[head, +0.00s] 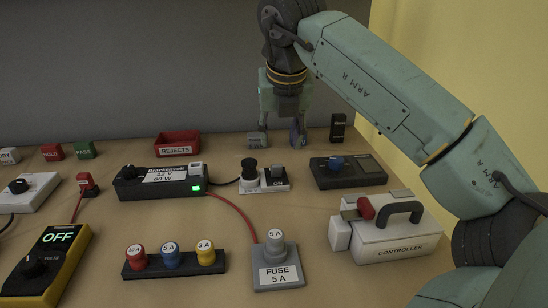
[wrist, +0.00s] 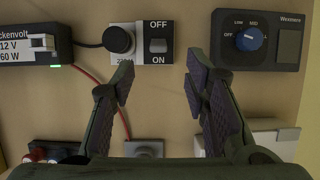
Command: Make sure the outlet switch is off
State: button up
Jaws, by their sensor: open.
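The outlet is a white and black plate with a round black plug (head: 249,170) on its left and a grey rocker switch (head: 275,171) on its right. In the wrist view the rocker (wrist: 158,46) lies between an OFF label above and an ON label below. Its lower part looks lighter, but I cannot tell for certain which side is pressed. My gripper (head: 277,138) is open and empty, hanging above the bench and appearing just beyond the outlet. In the wrist view its fingertips (wrist: 160,66) are spread either side of the switch, touching nothing visible.
A black power supply (head: 160,182) with a lit green light sits left of the outlet, cabled to it. A dark box with a blue knob (head: 337,163) is to the right.

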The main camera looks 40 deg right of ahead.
aim_at(277, 165)
jog(key=b+x, duration=0.1)
jog(key=x, duration=0.3)
jog(key=b+x, duration=0.2)
jog(key=x, duration=0.3)
jog(key=shift+s+a+b, duration=0.1)
jog(key=shift+a+b, duration=0.1)
jog(key=shift+b, duration=0.1)
jog(key=shift+w+d+f, duration=0.2)
jog(key=shift+w+f, duration=0.1)
jog(key=shift+f, duration=0.35)
grip_shut()
